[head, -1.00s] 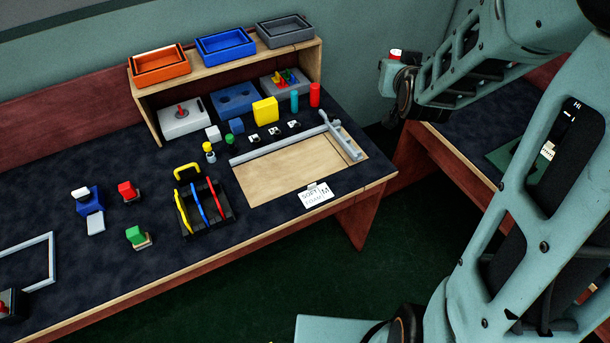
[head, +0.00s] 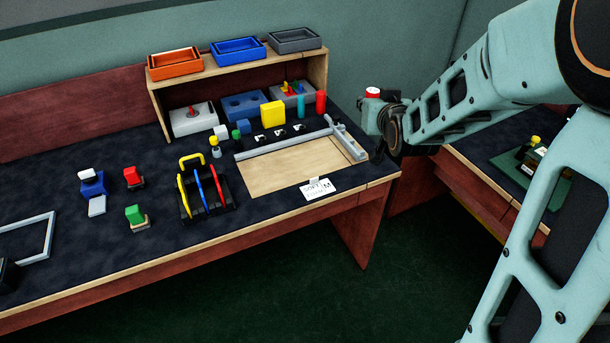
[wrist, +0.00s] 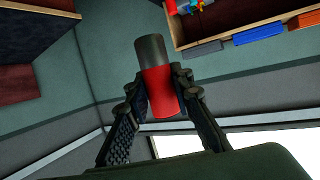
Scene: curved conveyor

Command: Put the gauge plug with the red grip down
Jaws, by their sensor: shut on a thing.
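The gauge plug (wrist: 150,50) shows in the wrist view, with a dark grey cylinder end above a red grip (wrist: 160,92). My gripper (wrist: 161,88) is shut on the red grip, with one finger on each side. The plug's grey end sticks out beyond the fingertips, slightly tilted in the picture. Nothing touches the plug but the fingers.
The dark bench top (head: 80,250) holds a shelf with three trays, coloured blocks, a black rack (head: 208,208) and a wooden board (head: 290,168) with grey rails. A second table at right bears a green mat (head: 508,168) and a yellow-topped object. My arm partly covers it.

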